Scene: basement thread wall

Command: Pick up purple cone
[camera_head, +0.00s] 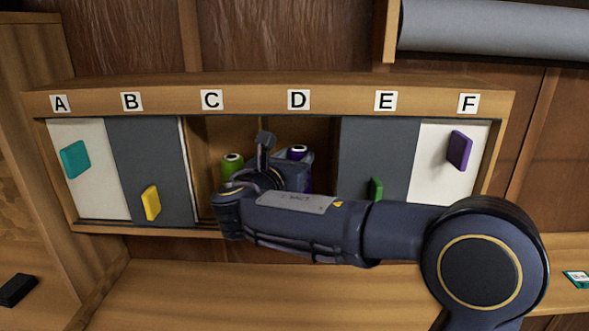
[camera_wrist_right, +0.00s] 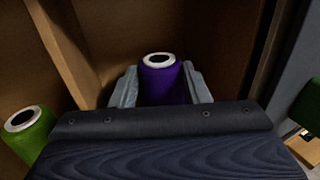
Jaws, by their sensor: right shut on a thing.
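The purple cone (camera_wrist_right: 162,84) stands upright in the open part of the cabinet, its pale ring-shaped top showing in the right wrist view. In the head view only its top (camera_head: 297,152) and a sliver of its side show, below label D; my right gripper hides the rest. My right gripper (camera_wrist_right: 160,90) reaches into the opening and is shut on the purple cone, with one finger on each side of it. It also shows in the head view (camera_head: 282,165). I cannot tell whether the cone is off the shelf. My left gripper is not in view.
A green cone (camera_head: 232,165) stands left of the gripper, below label C; it also shows in the right wrist view (camera_wrist_right: 28,132). Grey and white sliding panels with coloured handles, such as the yellow one (camera_head: 150,203), close both sides. A grey roll (camera_head: 495,33) hangs above right.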

